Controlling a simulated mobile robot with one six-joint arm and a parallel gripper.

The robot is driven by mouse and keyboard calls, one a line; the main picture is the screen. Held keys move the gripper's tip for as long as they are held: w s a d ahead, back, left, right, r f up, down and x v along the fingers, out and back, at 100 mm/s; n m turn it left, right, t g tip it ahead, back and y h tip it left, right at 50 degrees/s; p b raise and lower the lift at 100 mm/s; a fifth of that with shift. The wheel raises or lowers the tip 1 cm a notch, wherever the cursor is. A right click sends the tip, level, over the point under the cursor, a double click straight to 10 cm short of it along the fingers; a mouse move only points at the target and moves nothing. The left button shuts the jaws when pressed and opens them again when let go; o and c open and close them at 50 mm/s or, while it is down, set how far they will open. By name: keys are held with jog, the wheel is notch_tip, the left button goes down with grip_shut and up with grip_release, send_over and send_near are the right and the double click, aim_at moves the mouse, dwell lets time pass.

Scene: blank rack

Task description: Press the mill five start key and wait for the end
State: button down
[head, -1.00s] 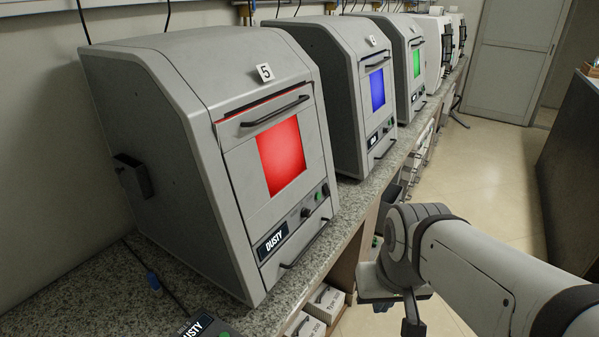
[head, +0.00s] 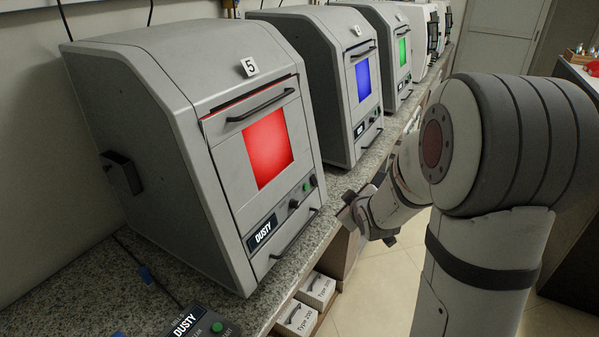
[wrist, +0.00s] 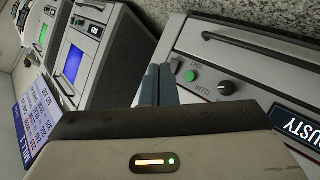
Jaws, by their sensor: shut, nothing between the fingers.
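Mill five (head: 150,120) is a grey cabinet with a "5" tag, a red-lit window (head: 268,150) and a small display reading DUSTY (head: 263,232). Its front panel has a green round key (head: 306,187) beside a dark knob (head: 293,204). In the wrist view the green key (wrist: 190,76) is labelled START and the knob (wrist: 226,88) CLEAN. My gripper (head: 348,198) is right of the panel, over the bench edge. In the wrist view its shut, empty fingers (wrist: 160,70) appear just left of the green key. I cannot tell the remaining gap; contact is not visible.
A control box (head: 190,324) reading DUSTY, with a green button, lies on the bench at front. A blue-lit mill (head: 310,85) and a green-lit mill (head: 385,45) stand behind. Handles (head: 262,105) stick out from mill five's front. Boxes (head: 298,317) sit below the bench.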

aim_at(306, 187)
jog(key=w+f+n+t+y, duration=0.2)
jog(key=w+n+t, duration=0.2)
jog(key=w, duration=0.1)
jog(key=shift+w+f+n+t+p, duration=0.15)
jog(key=shift+w+n+t+p, duration=0.15)
jog(key=shift+n+t, duration=0.1)
jog(key=shift+a+y, duration=0.15)
jog(key=shift+y, duration=0.15)
jog(key=shift+w+a+f, duration=0.3)
jog(key=shift+w+a, duration=0.55)
jog(key=shift+a, duration=0.3)
jog(key=shift+w+a+f, duration=0.35)
jog(key=shift+w+a, duration=0.45)
jog(key=shift+a, duration=0.3)
jog(key=shift+w+a+f, duration=0.3)
jog(key=shift+w+a, duration=0.55)
jog(key=shift+a, duration=0.3)
jog(key=shift+w+a+f+b, duration=0.1)
jog(key=shift+a+f+b, duration=0.1)
jog(key=shift+b, duration=0.45)
